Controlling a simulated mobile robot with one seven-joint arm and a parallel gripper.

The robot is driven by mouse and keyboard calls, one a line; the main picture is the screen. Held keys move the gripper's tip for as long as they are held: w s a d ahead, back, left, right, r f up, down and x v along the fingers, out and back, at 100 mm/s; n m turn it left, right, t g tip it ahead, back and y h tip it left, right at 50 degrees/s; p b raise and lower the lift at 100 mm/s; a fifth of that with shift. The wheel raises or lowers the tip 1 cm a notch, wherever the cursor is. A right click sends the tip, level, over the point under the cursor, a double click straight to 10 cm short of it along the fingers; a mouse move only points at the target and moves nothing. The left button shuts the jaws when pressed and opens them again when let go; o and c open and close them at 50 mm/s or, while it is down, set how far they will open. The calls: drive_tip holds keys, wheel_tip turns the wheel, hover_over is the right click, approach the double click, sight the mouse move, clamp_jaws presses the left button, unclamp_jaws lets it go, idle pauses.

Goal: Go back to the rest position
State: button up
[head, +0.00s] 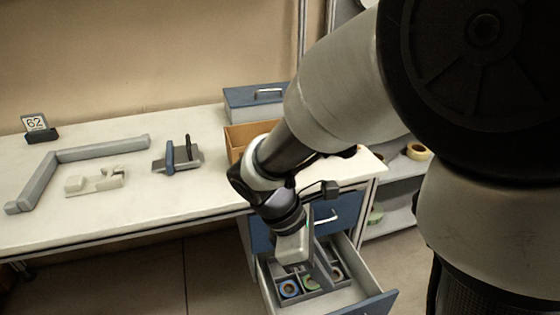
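My arm reaches from the upper right, over the table's right end, down to an open drawer (350,294). My gripper (290,262) points down over the drawer's divided tray. Its fingertips are hard to make out, so I cannot tell whether it is open or shut or whether it holds anything. Another reel (336,272) sits in the compartment to the right. My gripper and wrist hide part of the tray's back.
The white table (110,215) carries a grey L-shaped rail (90,153), a beige fixture (95,181), a blue-grey holder (178,158), a "62" sign (36,124), an orange-brown box (243,134) and a blue drawer box (256,102). A shelf at right holds a tape roll (418,152).

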drive_tip(key=s+d+r+m+t+y, duration=0.2)
drive_tip(key=d+r+m+t+y, duration=0.1)
drive_tip(key=r+m, duration=0.55)
drive_tip(key=s+d+r+m+t+y, duration=0.2)
drive_tip(key=d+r+m+t, duration=0.15)
drive_tip(key=r+m, duration=0.45)
wheel_tip(320, 180, up, 20)
drive_tip(key=p, duration=2.1)
drive_tip(key=shift+w+a+p, duration=0.15)
drive_tip(key=shift+a+p, duration=0.2)
drive_tip(key=shift+m, duration=0.25)
